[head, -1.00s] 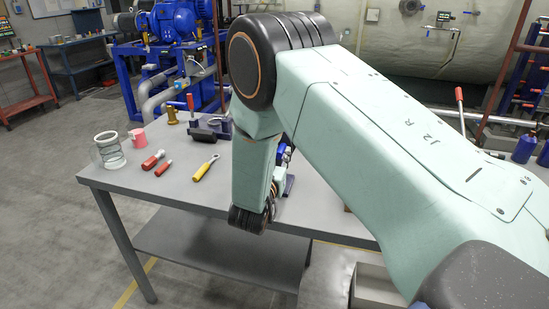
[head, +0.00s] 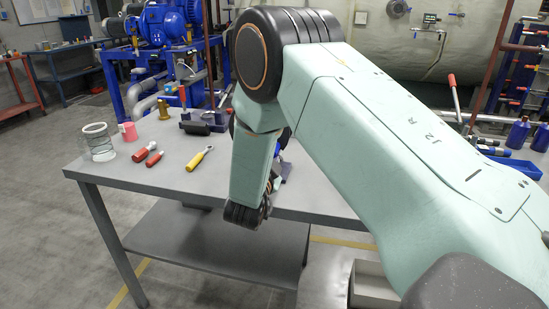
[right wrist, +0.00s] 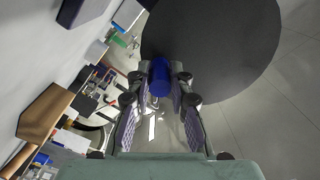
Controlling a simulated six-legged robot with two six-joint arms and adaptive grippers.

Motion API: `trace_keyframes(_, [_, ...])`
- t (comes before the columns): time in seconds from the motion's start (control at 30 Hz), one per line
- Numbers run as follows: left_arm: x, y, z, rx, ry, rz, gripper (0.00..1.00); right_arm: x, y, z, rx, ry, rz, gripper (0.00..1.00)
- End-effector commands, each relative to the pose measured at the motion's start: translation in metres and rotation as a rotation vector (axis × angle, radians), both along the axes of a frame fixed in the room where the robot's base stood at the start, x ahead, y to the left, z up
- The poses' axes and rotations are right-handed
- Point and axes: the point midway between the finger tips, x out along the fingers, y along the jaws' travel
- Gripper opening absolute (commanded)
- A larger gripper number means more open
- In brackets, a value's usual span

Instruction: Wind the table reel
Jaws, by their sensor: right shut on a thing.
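In the right wrist view a large dark round disc (right wrist: 225,50), which looks like the side of the reel, fills the upper middle. A blue cylindrical handle (right wrist: 160,76) stands in front of it. My right gripper (right wrist: 162,92) is shut on this blue handle, one finger on each side. In the head view my right arm covers the reel, the handle and the gripper's fingers. My left gripper is in neither view.
The grey table (head: 105,172) holds a wire-sided cylinder (head: 99,142), a pink mug (head: 128,131), red-handled tools (head: 148,152), a yellow-handled tool (head: 199,158) and a brass piece (head: 164,110).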

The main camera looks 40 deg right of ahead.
Motion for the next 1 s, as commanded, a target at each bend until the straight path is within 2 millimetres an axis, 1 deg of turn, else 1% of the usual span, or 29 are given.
trace_keyframes(0.03, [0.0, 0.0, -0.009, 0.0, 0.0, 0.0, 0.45, 0.0, 0.001, -0.008, 0.031, -0.03, -0.003, 0.0])
trace_keyframes(0.43, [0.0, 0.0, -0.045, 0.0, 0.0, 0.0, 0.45, 0.013, 0.015, -0.024, 0.279, -0.318, -0.007, 0.0])
trace_keyframes(0.7, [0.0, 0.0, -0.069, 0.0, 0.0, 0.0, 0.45, 0.024, 0.024, -0.031, 0.44, -0.504, -0.007, 0.0])
trace_keyframes(1.0, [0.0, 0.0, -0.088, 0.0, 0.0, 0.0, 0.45, 0.033, 0.032, -0.032, 0.576, -0.662, -0.008, 0.0])
